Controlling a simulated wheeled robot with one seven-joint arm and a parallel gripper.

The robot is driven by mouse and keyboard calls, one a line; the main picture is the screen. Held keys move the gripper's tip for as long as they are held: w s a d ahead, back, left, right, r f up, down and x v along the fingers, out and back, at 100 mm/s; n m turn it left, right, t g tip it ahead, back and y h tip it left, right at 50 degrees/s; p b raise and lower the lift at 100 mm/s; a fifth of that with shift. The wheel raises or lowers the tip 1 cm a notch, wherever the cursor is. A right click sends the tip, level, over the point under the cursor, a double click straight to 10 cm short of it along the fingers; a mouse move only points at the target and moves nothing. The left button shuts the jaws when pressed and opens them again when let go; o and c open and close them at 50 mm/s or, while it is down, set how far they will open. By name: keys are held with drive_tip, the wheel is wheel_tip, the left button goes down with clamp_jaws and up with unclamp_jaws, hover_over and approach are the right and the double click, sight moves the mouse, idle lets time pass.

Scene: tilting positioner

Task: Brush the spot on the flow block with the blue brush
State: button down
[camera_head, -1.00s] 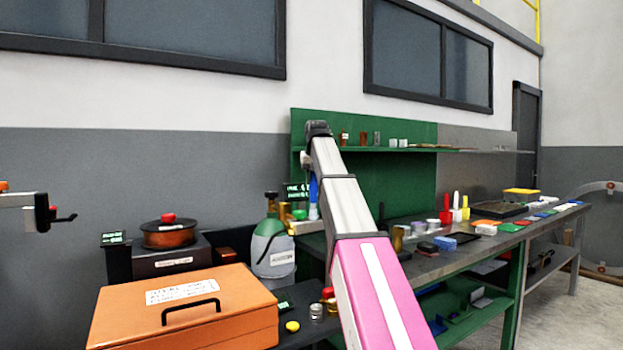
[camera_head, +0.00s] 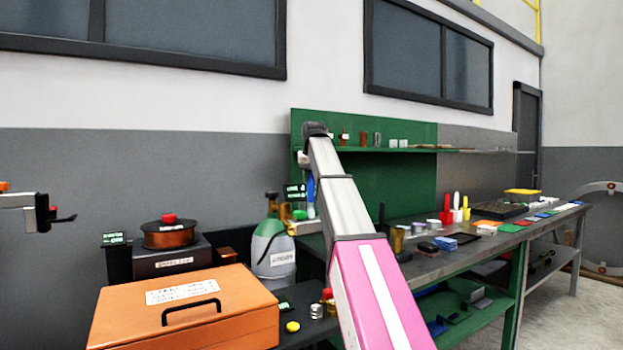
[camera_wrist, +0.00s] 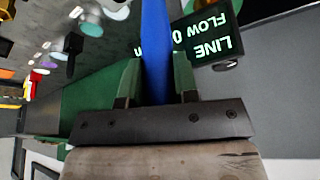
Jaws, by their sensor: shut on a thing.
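The blue brush (camera_wrist: 156,40) stands between the green fingers of my gripper (camera_wrist: 156,78), which is shut on its handle. The bristle end is not visible in the wrist view. In the head view the brush (camera_head: 310,190) hangs roughly upright beside a small dark display with green text (camera_head: 294,191). The same display (camera_wrist: 208,32) reads "LINE FLOW 0" in the wrist view, close to the brush. Brass-coloured and green parts (camera_head: 286,212) sit just below the display; I cannot tell which is the flow block. The spot is not visible, nor is any brush contact.
A grey-green gas bottle (camera_head: 273,250) stands left of the brush. An orange case (camera_head: 185,308) and a copper-coloured pot (camera_head: 169,236) are further left. The green-backed bench (camera_head: 440,262) to the right carries several small items. A shelf (camera_head: 420,150) runs above it.

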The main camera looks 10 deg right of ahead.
drive_tip(key=shift+w+a, duration=0.3)
drive_tip(key=shift+w, duration=0.45)
drive_tip(key=shift+s, duration=0.1)
